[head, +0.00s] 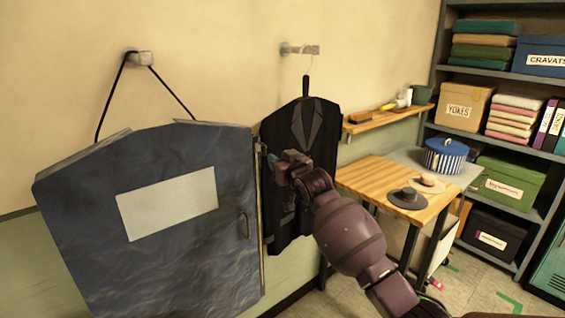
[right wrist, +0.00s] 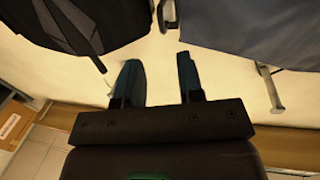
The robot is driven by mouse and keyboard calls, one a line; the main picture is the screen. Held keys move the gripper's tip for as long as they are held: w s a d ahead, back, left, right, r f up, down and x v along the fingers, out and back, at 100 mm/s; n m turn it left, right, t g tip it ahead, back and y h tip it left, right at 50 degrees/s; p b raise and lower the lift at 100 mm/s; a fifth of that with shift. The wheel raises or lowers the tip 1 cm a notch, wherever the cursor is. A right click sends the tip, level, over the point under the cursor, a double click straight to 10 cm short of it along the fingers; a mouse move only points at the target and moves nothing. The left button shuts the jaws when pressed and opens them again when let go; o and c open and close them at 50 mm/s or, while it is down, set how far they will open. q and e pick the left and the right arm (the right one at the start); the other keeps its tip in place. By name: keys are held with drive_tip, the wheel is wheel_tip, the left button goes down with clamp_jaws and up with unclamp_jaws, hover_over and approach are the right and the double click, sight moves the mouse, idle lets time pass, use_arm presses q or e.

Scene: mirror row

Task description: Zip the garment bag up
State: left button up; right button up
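The blue-grey garment bag (head: 185,255) hangs from a wall hook by a black cord at the left, with a pale blank panel on its front. A thin pale strip, perhaps the zip, runs down its right edge (head: 262,240). My right gripper (head: 270,158) is beside that edge, in front of the dark jacket. In the right wrist view my gripper (right wrist: 160,68) is open, with nothing between its fingers. My left gripper is not in view.
A dark jacket (head: 300,125) hangs from a second hook (head: 300,49), just right of the bag. A small wooden table (head: 385,178) with hats stands to the right, under a wall shelf (head: 385,120). Tall shelving (head: 480,75) with boxes stands at far right.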

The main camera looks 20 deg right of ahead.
drive_tip(key=shift+s+d, duration=0.15)
drive_tip(key=shift+s, duration=0.55)
drive_tip(key=s+d+f+g+h, duration=0.1)
drive_tip(key=s+f+g, duration=0.2)
drive_tip(key=s+f, duration=1.5)
drive_tip(key=s+d+f+g+h, duration=0.1)
drive_tip(key=s+f+g, duration=0.2)
drive_tip(key=s+f, duration=1.4)
drive_tip(key=s, duration=0.8)
drive_tip(key=shift+s+d+f+m+h, duration=0.3)
drive_tip(key=shift+d+f+m+h, duration=0.05)
drive_tip(key=shift+f+m+h, duration=0.05)
